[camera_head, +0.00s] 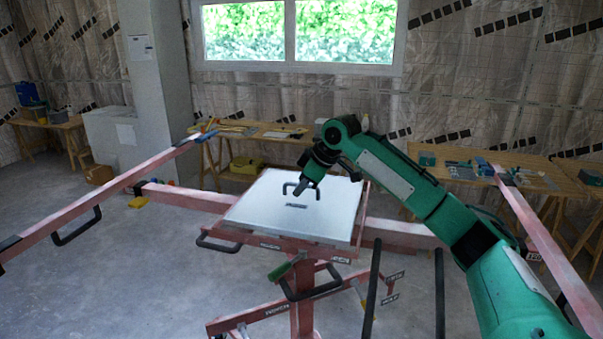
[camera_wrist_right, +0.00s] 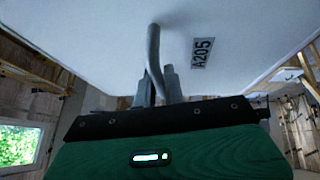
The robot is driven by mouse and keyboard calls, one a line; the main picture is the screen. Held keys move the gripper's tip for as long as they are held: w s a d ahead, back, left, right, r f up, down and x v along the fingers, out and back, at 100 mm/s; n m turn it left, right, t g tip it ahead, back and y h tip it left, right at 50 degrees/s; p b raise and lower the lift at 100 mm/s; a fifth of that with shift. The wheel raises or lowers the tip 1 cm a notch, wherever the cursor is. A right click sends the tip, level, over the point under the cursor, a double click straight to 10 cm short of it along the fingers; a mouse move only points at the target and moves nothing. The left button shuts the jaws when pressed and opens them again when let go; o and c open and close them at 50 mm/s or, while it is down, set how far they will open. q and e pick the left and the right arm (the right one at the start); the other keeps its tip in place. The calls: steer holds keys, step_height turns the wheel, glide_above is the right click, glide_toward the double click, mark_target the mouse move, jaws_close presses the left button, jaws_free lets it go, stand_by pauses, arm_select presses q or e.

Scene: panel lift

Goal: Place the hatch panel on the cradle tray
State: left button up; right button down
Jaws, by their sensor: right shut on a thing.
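The hatch panel (camera_head: 270,215) is a flat white square with a dark handle (camera_head: 287,184) and a small label on its top face. It lies roughly level over the red cradle tray (camera_head: 318,250) of the lift, which shows under its front edge. I cannot tell whether panel and cradle touch all round. My right gripper (camera_head: 302,188) is at the panel's handle. In the right wrist view the panel (camera_wrist_right: 100,40) fills the top, and my right gripper (camera_wrist_right: 160,88) is shut on the grey handle (camera_wrist_right: 153,48). My left gripper is out of view.
Long red beams of the lift reach out left (camera_head: 120,180) and right (camera_head: 545,235), with black handles. A red post (camera_head: 302,315) stands under the cradle. Wooden workbenches (camera_head: 500,180) with tools stand along the back wall. Grey floor is clear at the left.

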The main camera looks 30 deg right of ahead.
steer(key=shift+f, duration=0.1)
steer(key=c, duration=1.8)
jaws_free()
steer(key=shift+f, duration=0.1)
steer(key=o, duration=0.3)
steer(key=shift+s+a, duration=0.1)
steer(key=shift+s+d+r+b, duration=0.1)
steer(key=shift+d+r+b, duration=0.15)
steer(key=shift+b, duration=0.2)
steer(key=b+v, duration=0.4)
steer(key=v, duration=0.7)
steer(key=shift+r+b, duration=0.2)
steer(key=shift+b, duration=0.2)
